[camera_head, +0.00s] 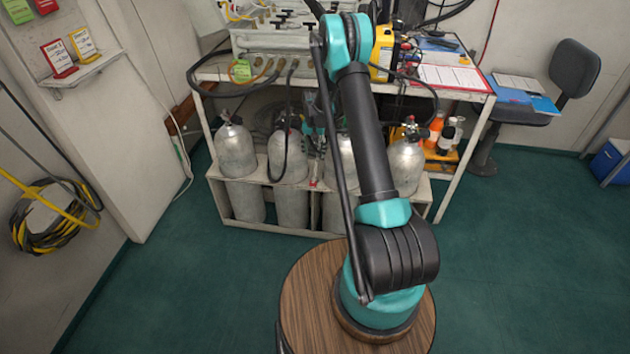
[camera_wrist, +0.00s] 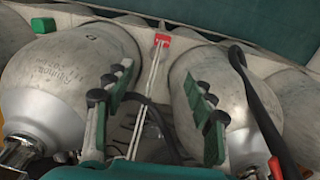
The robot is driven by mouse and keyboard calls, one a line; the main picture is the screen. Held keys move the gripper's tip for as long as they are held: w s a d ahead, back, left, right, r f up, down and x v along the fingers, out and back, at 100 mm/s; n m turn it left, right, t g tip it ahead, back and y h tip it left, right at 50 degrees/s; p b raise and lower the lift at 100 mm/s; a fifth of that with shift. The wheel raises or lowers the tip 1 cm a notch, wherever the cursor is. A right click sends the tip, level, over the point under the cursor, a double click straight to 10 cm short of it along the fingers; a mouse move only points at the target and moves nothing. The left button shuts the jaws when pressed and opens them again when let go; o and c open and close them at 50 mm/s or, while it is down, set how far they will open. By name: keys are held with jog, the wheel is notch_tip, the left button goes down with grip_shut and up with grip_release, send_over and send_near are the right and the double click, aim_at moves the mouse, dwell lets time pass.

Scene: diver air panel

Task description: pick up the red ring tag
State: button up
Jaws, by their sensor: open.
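A small red tag (camera_wrist: 162,40) shows at the top middle of the wrist view. It sits at the pale edge of the cylinder rack, between two grey cylinders, with thin pale strips running from it towards my gripper. In the head view a small red spot (camera_head: 313,183) on the rack's front edge appears to be the same tag. Its ring shape is too small to make out. My gripper (camera_wrist: 157,105) is open and empty, its dark and green fingers spread apart, with the tag beyond the fingertips. In the head view my gripper is mostly hidden behind the arm.
Grey cylinders (camera_head: 235,150) stand close on both sides in the rack (camera_head: 270,228). A dark hose (camera_wrist: 255,105) runs along the right cylinder. A green block (camera_wrist: 43,25) shows upper left. Other tags (camera_head: 60,57) stand on a wall shelf. The green floor (camera_head: 530,240) at right is clear.

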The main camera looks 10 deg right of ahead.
send_over(313, 181)
jog(key=f, duration=1.1)
jog(key=shift+s+d+f, duration=0.15)
jog(key=shift+s+f, duration=0.2)
jog(key=shift+f, duration=0.05)
jog(key=shift+w+f, duration=0.15)
jog(key=shift+f, duration=1.2)
jog(key=shift+w+f, duration=0.1)
jog(key=shift+f, duration=1.2)
jog(key=c, duration=1.1)
